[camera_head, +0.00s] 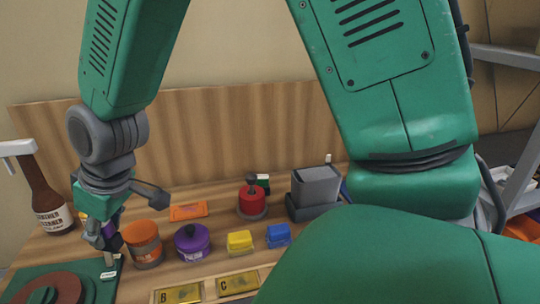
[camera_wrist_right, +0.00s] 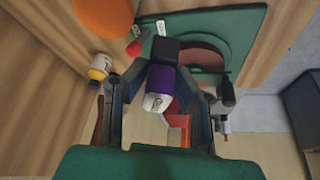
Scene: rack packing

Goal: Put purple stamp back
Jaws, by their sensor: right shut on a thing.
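My right gripper (camera_head: 108,245) is at the left of the head view, pointing down above the far right corner of the green board. It is shut on the purple stamp (camera_wrist_right: 161,80), which has a black end, a purple body and a white end with dark marking. In the head view only a small purple part of the stamp (camera_head: 117,217) shows beside the fingers; the rest is hidden. In the wrist view the stamp lies between the two fingers of the right gripper (camera_wrist_right: 160,95). My left gripper is not in view.
An orange jar (camera_head: 142,240) stands close right of the gripper, then a purple jar (camera_head: 192,240), yellow block (camera_head: 240,240) and blue block (camera_head: 278,235). A red stamp (camera_head: 252,203) and grey box (camera_head: 316,186) stand behind. A brown bottle (camera_head: 42,195) is at left, near the green board (camera_head: 104,283).

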